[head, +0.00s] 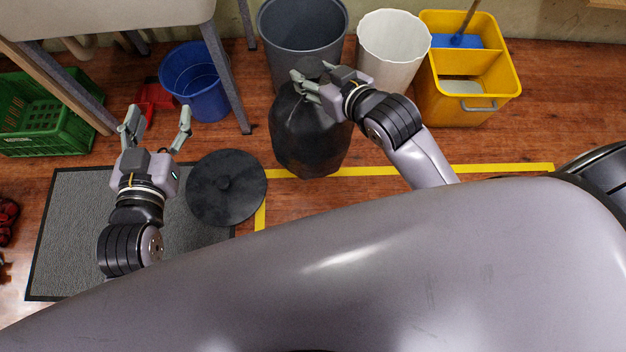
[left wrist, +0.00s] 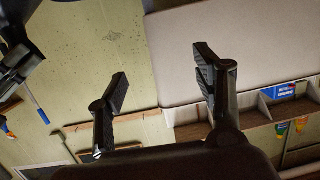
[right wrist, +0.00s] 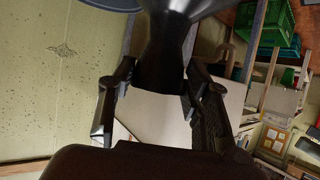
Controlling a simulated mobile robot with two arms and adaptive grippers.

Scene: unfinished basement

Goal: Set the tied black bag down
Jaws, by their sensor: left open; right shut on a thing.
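The tied black bag (head: 309,135) hangs or stands upright in the head view, in front of the dark grey bin, its base near the yellow floor line. I cannot tell whether its base touches the floor. My right gripper (head: 312,84) is shut on the bag's neck at the top. In the right wrist view the black bag (right wrist: 165,50) runs between the fingers (right wrist: 160,95). My left gripper (head: 157,126) is open and empty, to the left of the bag and above the grey mat. Its spread fingers (left wrist: 162,95) show in the left wrist view with nothing between them.
A round black lid (head: 227,187) lies left of the bag, partly over the grey mat (head: 75,225). Behind the bag stand a dark grey bin (head: 300,30), a white bin (head: 393,50) and a yellow mop bucket (head: 470,105). A blue bucket (head: 195,80) stands under the table. Floor right of the bag is clear.

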